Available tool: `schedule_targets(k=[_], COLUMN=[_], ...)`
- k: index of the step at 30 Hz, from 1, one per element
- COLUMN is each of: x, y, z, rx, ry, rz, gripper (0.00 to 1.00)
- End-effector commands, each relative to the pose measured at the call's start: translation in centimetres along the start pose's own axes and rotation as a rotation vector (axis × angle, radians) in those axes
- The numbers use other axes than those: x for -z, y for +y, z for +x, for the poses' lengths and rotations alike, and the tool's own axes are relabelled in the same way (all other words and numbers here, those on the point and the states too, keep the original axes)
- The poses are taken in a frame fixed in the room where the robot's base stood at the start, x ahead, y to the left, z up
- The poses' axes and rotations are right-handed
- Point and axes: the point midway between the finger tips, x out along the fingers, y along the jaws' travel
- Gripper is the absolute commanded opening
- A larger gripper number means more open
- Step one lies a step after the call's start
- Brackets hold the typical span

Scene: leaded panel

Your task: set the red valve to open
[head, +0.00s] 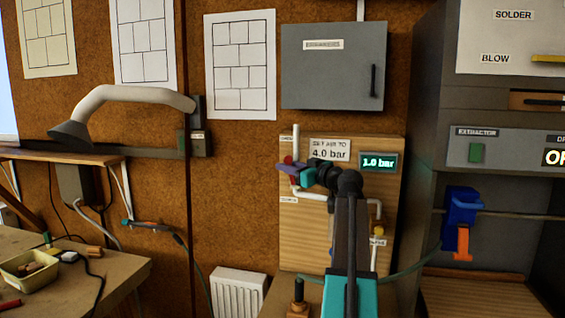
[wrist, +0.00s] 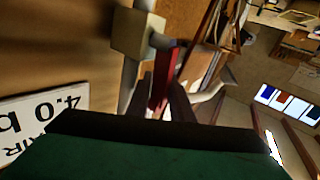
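The red valve (head: 288,159) is on a white pipe at the left of the wooden panel (head: 340,250) in the head view, partly hidden by my gripper (head: 287,168). In the wrist view the red valve handle (wrist: 163,77) stands out from a pale block on the pipe. My dark gripper fingers (wrist: 170,103) reach the handle there and overlap it. I cannot tell whether they are closed on it or only around it. Small labels sit above and below the valve, too small to read surely.
A "SET AIR TO 4.0 bar" sign (head: 330,150) and a display reading 1.0 bar (head: 378,163) are right of the valve. A grey cabinet (head: 333,65) hangs above. A lamp-like extraction arm (head: 135,95) is at left, and a radiator (head: 238,292) below.

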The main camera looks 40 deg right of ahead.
Motion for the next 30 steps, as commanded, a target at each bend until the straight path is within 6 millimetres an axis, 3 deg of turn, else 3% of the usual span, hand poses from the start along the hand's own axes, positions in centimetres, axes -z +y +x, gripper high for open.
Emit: schedule_targets(k=[7, 19, 23, 30], x=[0.1, 0.0, 0.0, 0.0], y=[0.0, 0.0, 0.0, 0.0], z=[2.5, 2.9, 2.9, 2.9], rx=[0.001, 0.000, 0.000, 0.000], ry=[0.000, 0.000, 0.000, 0.000], rz=[-0.001, -0.001, -0.001, 0.000], gripper=[0.20, 0.20, 0.00, 0.00])
